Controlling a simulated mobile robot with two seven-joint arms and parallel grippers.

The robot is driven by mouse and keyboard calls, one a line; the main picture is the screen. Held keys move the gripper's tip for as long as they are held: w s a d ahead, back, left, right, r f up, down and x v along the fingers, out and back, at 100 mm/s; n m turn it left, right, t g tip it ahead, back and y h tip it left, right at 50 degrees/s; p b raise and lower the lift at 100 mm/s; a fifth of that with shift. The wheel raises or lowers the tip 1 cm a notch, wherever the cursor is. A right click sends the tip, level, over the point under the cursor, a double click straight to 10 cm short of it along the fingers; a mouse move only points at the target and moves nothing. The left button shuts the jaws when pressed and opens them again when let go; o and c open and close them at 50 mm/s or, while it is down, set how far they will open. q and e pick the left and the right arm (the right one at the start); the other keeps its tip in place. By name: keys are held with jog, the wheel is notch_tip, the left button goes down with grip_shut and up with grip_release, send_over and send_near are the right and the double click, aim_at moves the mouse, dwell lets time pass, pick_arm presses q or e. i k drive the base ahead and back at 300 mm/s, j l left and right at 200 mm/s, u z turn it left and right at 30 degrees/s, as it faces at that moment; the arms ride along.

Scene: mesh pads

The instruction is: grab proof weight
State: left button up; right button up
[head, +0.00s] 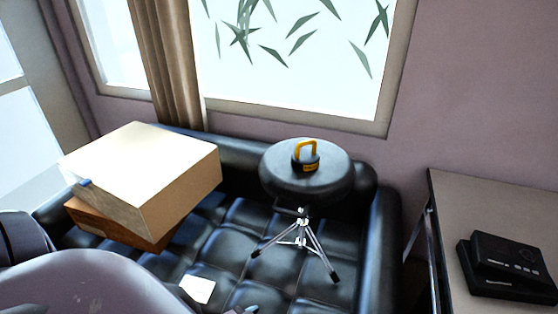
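The proof weight appears to be the small black weight with a yellow looped handle (306,158). It stands upright on the round black seat of a stool (283,184), near the middle of the head view. A yellow label shows on its front. Nothing touches its handle. Neither of my grippers can be made out in this view.
The stool's silver tripod legs stand on a black tufted leather sofa (332,240). Stacked boxes (150,172) sit on the sofa at left, with a white card (197,289) in front. A grey table (480,205) at right holds black devices (508,262). A window is behind.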

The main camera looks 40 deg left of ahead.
aim_at(305, 159)
jog(key=l+u, duration=0.15)
jog(key=u, duration=0.3)
jog(key=l+u, duration=0.1)
jog(key=u, duration=0.35)
jog(key=k+l+u, duration=0.1)
jog(key=u, duration=0.3)
